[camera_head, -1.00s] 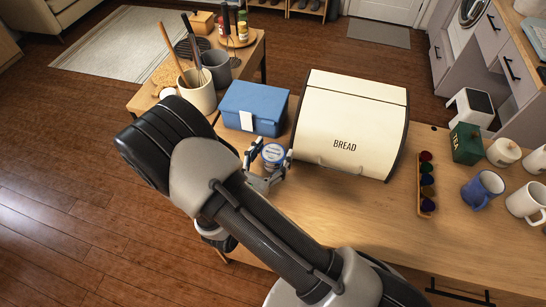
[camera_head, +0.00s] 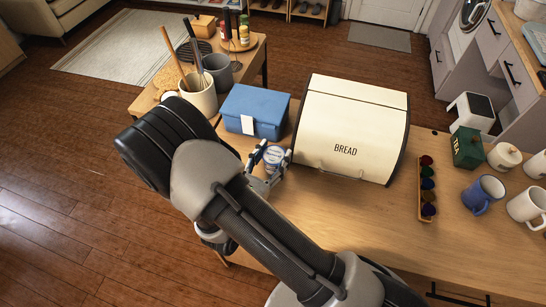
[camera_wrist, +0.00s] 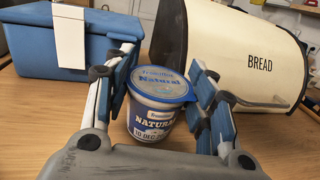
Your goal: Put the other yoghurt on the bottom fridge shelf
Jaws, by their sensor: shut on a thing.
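The yoghurt (camera_head: 275,157) is a small white tub with blue print and a blue-and-white lid. It stands upright on the wooden counter in front of the bread box. My arm hides part of the counter in the head view. The fridge and its shelves are not in view.
A cream bread box (camera_head: 350,125) stands close behind on the right. A blue box (camera_head: 255,110) with a white tag is behind on the left. A utensil crock (camera_head: 199,97) stands left. Mugs (camera_head: 483,193) and a pod rack (camera_head: 427,190) are on the right. The counter's middle is clear.

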